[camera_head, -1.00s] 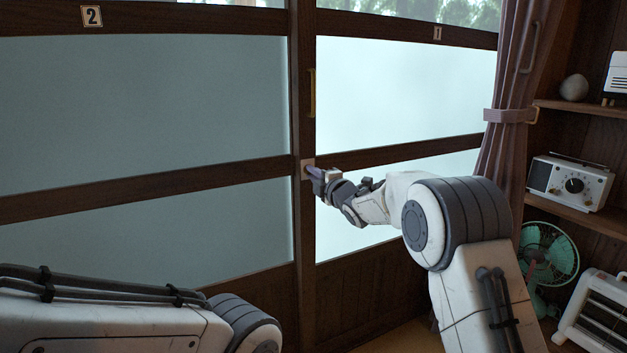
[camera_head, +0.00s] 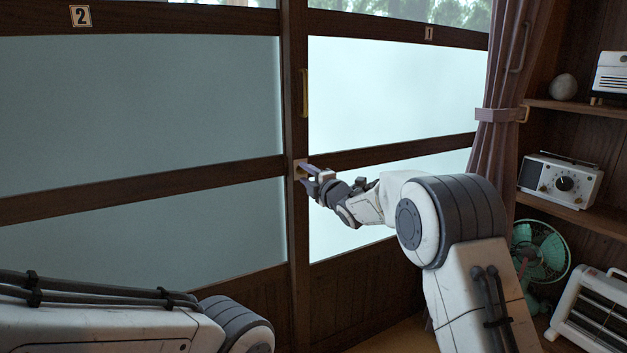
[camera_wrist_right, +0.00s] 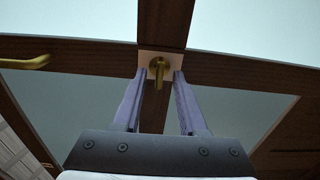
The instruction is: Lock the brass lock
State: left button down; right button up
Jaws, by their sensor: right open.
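The brass lock (camera_wrist_right: 159,70) shows in the right wrist view as a round brass piece with a knob on a pale square plate, fixed on the dark wooden door post. In the head view its plate (camera_head: 299,168) shows only in part, behind my right gripper (camera_head: 306,174). My right gripper also shows in the right wrist view (camera_wrist_right: 159,78), open, with one purple finger on each side of the lock knob. I cannot tell whether the fingers touch it. My left arm lies at the lower left of the head view; its gripper is out of view.
Sliding doors with frosted panes (camera_head: 140,100) fill the back. A brass handle (camera_head: 305,92) sits on the post above the lock. A curtain (camera_head: 500,90) hangs at right, beside shelves with a radio (camera_head: 560,181), a green fan (camera_head: 540,250) and a heater (camera_head: 592,318).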

jog(key=v, duration=1)
jog(key=shift+p, duration=0.4)
jog(key=shift+a, duration=0.1)
jog(key=s+a+f+m+g+h, duration=0.2)
jog(key=s+f+m+g, duration=0.25)
jog(key=s, duration=0.65)
jog(key=s+a+f+m+g+h, duration=0.2)
jog(key=s+f+m+g+h, duration=0.3)
jog(key=s, duration=0.6)
jog(key=s+d+f+m+g, duration=0.2)
jog(key=s, duration=0.6)
jog(key=s+d+f+m+g, duration=0.1)
jog(key=s+f+m+g, duration=0.15)
jog(key=s, duration=0.65)
jog(key=s+d+f+m+g, duration=0.2)
jog(key=s, duration=0.6)
notch_tip(320, 180, up, 36)
jog(key=p, duration=3.6)
jog(key=shift+w+a+p, duration=0.3)
jog(key=shift+w, duration=0.05)
